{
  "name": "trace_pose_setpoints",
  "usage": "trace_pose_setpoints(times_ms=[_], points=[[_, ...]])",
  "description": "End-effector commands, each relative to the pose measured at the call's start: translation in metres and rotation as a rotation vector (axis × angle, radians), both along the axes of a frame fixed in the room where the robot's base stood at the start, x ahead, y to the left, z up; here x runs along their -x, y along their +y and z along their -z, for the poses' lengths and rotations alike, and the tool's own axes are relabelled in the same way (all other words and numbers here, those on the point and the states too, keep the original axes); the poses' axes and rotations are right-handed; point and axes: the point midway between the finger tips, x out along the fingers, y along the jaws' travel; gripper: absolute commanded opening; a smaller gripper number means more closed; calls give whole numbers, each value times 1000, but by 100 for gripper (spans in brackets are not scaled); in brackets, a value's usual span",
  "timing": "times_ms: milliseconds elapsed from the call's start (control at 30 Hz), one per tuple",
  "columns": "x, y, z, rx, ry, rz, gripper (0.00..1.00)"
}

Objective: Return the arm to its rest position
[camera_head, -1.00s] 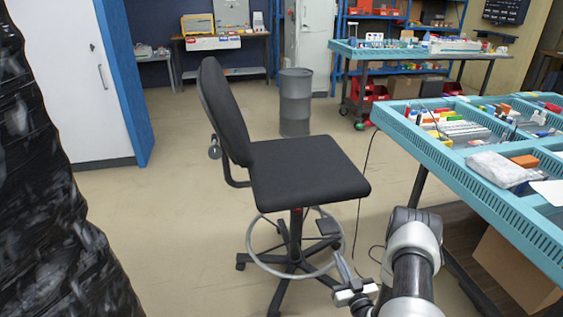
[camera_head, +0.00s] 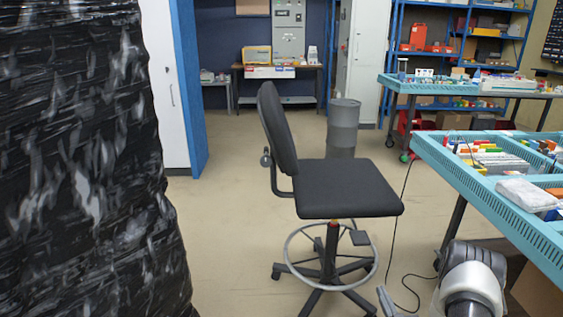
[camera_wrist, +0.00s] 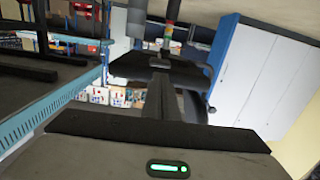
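My arm (camera_head: 470,283) shows at the lower right of the head view, beside the near teal-edged table. Only a small grey piece of my gripper (camera_head: 386,301) shows there, at the bottom edge, in front of the chair. In the wrist view my gripper's body, with a green light, fills the bottom. A dark upright bar stands at the middle, and I cannot tell whether the fingers are open or shut. I see no object held.
A black swivel chair (camera_head: 345,190) stands close ahead. The near table (camera_head: 480,195) with boxes is at right. A black-wrapped stack (camera_head: 85,160) fills the left. A grey drum (camera_head: 343,125) is behind the chair. Floor (camera_head: 235,240) is clear between the stack and chair.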

Motion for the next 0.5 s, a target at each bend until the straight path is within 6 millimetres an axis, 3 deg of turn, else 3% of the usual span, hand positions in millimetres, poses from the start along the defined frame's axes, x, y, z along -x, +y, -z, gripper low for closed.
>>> trace_pose_setpoints(times_ms=[267,367,500], points=[[-55,-6,-67,97,140,-3,0],[-73,-6,-105,135,206,8,0],[-86,1,-171,182,316,38,0]])
